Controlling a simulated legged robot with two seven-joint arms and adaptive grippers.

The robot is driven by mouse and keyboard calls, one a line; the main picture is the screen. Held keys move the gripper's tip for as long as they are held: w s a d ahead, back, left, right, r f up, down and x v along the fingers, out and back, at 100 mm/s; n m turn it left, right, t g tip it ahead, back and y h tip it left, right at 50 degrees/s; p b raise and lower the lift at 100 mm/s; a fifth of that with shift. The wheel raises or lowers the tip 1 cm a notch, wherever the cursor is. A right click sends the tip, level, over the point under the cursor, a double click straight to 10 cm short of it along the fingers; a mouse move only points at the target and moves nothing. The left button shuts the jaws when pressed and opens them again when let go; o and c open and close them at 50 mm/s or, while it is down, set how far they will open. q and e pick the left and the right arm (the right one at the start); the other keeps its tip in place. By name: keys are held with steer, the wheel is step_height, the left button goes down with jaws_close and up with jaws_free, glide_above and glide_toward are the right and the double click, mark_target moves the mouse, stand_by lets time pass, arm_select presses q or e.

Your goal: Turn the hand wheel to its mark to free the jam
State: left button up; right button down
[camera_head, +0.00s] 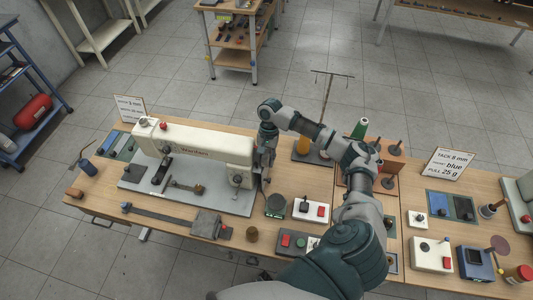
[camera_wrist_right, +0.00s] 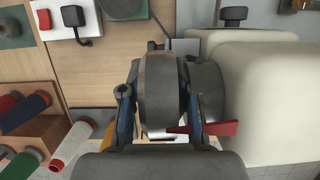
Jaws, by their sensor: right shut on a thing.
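A white sewing machine (camera_head: 205,145) stands on a grey base plate on the bench. Its dark grey hand wheel (camera_wrist_right: 160,90) is at the machine's right end, mostly hidden behind my gripper in the head view. My right gripper (camera_head: 265,168) reaches this end from above. In the wrist view the fingers of my right gripper (camera_wrist_right: 160,110) are on either side of the wheel, shut on it. A red pointer (camera_wrist_right: 217,128) sticks out beside the wheel, near the white body. Whether it lines up with a mark I cannot tell. My left gripper is not in view.
A box with a red switch and a black plug (camera_head: 311,210) sits right of the machine. Thread spools (camera_wrist_right: 72,145) stand in a wooden rack close by. A sign (camera_head: 447,164) and a white box (camera_head: 431,254) are farther right.

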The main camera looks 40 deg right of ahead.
steer(key=h+p, duration=0.1)
steer(key=p, duration=0.3)
steer(key=shift+w+d+r+t, duration=0.1)
steer(key=shift+r+t, duration=0.2)
steer(key=shift+r, duration=0.05)
steer(key=shift+f+t+h+p, duration=0.2)
steer(key=shift+t+h+p, duration=0.1)
steer(key=shift+p, duration=0.45)
steer(key=shift+f+t+h, duration=0.15)
steer(key=shift+t+h, duration=0.25)
steer(key=shift+h, duration=0.1)
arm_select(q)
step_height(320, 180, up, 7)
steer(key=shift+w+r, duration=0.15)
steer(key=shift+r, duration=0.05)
arm_select(e)
steer(key=shift+w+d+f+t+h, duration=0.1)
steer(key=shift+t+h, duration=0.5)
steer(key=shift+h, duration=0.1)
steer(key=shift+w+d+f+t+h, duration=0.1)
steer(key=shift+t+h, duration=0.5)
steer(key=shift+h, duration=0.1)
steer(key=c, duration=1.2)
jaws_free()
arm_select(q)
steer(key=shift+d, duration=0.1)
arm_select(e)
steer(key=shift+o, duration=0.4)
